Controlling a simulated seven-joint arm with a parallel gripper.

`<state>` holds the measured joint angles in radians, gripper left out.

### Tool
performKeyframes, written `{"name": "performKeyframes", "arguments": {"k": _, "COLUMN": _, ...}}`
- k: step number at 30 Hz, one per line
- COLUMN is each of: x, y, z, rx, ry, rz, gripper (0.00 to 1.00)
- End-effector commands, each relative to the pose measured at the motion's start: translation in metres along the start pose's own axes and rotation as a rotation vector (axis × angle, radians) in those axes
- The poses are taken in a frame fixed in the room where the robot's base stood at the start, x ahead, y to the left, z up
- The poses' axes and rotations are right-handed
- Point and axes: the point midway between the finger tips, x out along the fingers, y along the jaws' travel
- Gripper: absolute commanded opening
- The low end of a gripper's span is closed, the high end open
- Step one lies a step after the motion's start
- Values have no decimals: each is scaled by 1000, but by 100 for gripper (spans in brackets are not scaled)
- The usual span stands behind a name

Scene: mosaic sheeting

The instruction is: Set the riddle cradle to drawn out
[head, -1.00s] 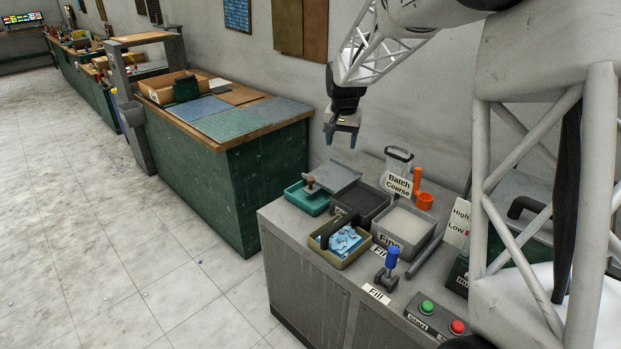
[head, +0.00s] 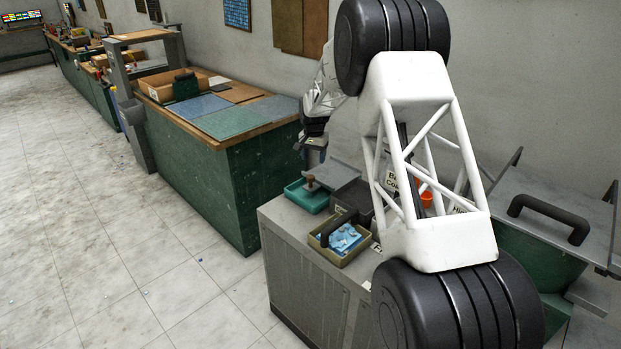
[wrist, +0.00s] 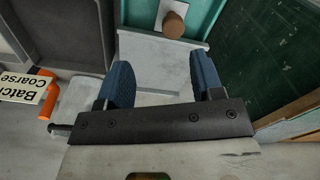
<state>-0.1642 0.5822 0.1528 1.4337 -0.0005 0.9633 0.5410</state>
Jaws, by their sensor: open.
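No part is labelled as the riddle cradle; it may be the grey plate (head: 338,175) with a brown knob (head: 311,183) over the teal tray (head: 303,197) on the near grey cabinet. My gripper (head: 313,150) is open and empty, above and behind this plate. In the wrist view the knob (wrist: 173,25) lies ahead of the gap between my blue fingertips (wrist: 162,72), clear of both. The grey plate (wrist: 155,50) and part of the teal tray (wrist: 205,12) also show there.
A dark bin (head: 353,200) and a tan tray (head: 352,252) with blue pieces stand beside the teal tray. My arm hides much of the cabinet top. A green bench (head: 235,170) stands to the left, across a gap. An orange scoop (wrist: 45,100) shows in the wrist view.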

Motion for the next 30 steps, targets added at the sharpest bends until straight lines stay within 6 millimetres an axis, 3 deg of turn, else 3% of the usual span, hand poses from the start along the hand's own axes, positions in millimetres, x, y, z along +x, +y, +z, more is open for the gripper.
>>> {"name": "performKeyframes", "arguments": {"k": 6, "x": 27, "y": -16, "z": -13, "rx": 12, "ry": -7, "rz": 4, "gripper": 61}}
{"name": "performKeyframes", "arguments": {"k": 23, "x": 33, "y": -18, "z": -15, "rx": 16, "ry": -9, "rz": 5, "gripper": 61}}
{"name": "performKeyframes", "arguments": {"k": 30, "x": 48, "y": -18, "z": -15, "rx": 16, "ry": -10, "rz": 6, "gripper": 61}}
